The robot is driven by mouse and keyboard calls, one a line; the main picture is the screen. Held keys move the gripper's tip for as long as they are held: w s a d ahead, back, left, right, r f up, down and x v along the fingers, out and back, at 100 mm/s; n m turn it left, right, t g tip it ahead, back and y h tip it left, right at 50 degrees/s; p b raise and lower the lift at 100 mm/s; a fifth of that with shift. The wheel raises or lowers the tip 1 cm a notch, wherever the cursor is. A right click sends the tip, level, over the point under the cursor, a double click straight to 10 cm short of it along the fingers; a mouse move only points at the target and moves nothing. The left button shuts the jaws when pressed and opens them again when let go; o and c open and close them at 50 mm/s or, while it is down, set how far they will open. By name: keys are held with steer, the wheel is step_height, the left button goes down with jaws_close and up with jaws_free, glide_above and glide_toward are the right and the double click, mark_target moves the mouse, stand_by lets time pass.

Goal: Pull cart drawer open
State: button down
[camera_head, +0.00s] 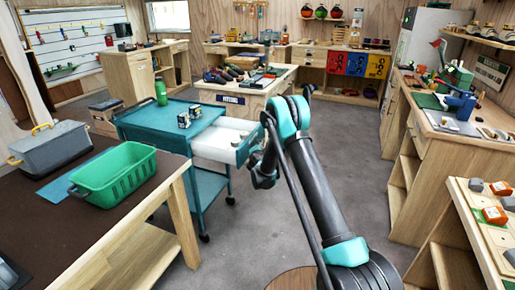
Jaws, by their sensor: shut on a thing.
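The teal cart (150,122) stands left of centre, with an upper tray and a lower shelf. Its white drawer (213,146) sticks out from the cart's right side, open by a good part of its length. My gripper (256,161) is at the front of the drawer and is shut on the drawer's handle. The handle is small and mostly hidden by my gripper. Two small dark-labelled boxes or cans (189,116) stand at the cart top's right edge, and a green bottle (161,93) stands at its back.
A brown-topped table (110,222) at the left holds a green basket (115,178) and a grey bin (50,148). A wooden island (240,98) stands behind the drawer. A workbench (425,135) lines the right. The grey floor (355,150) between is clear.

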steer(key=shift+a, duration=0.1)
steer(key=c, duration=1.9)
jaws_free()
steer(key=shift+s, duration=0.1)
steer(key=v, duration=1.2)
